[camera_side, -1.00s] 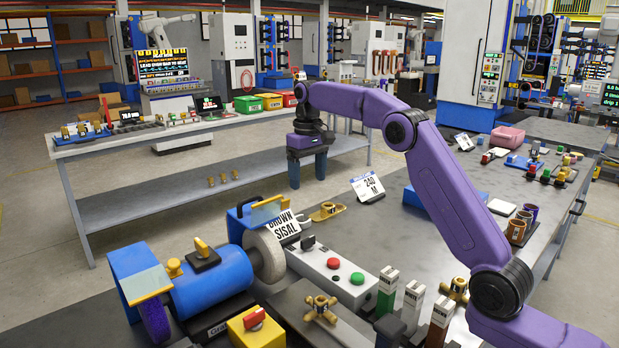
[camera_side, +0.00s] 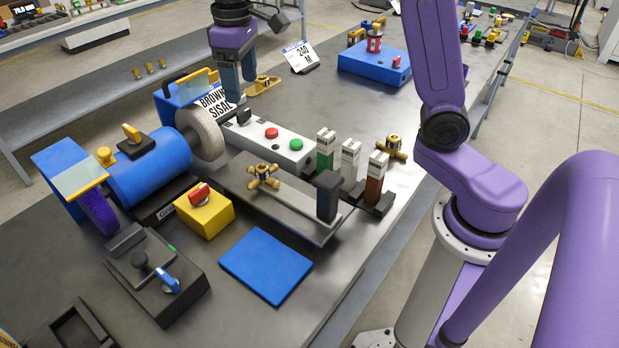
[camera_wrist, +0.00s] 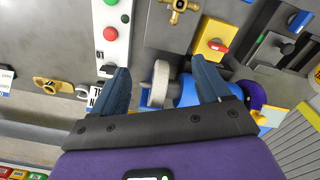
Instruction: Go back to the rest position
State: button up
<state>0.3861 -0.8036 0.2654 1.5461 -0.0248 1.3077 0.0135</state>
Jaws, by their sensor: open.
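My gripper (camera_side: 240,90) is at the upper left of the side view, pointing down, behind the grinder's pale wheel (camera_side: 201,134) and near the "BROWN SISAL" card (camera_side: 215,103). In the wrist view my gripper (camera_wrist: 162,66) has its two blue-grey fingers wide apart with nothing held between them. The pale wheel (camera_wrist: 160,84) shows in the gap between the fingers, at some distance beyond. I cannot tell the exact height above the bench.
The blue grinder (camera_side: 155,168), a button box (camera_side: 270,140), a yellow switch box (camera_side: 203,210), a black lever box (camera_side: 158,278) and several upright colored blocks crowd the bench. A blue plate (camera_side: 266,265) lies in front. A "240 M" sign (camera_side: 300,56) stands behind.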

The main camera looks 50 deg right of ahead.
jog(key=s+d+f+n, duration=0.1)
jog(key=s+f+n, duration=0.1)
jog(key=s, duration=0.8)
jog(key=s+d+f+n, duration=0.2)
jog(key=s+f+n, duration=0.1)
jog(key=s, duration=0.7)
jog(key=s+d+f+n, duration=0.1)
jog(key=s+f+n, duration=0.2)
jog(key=s, duration=0.7)
jog(key=shift+s+d+f+y, duration=0.2)
jog(key=shift+s+f+y, duration=0.05)
jog(key=shift+f+y, duration=0.1)
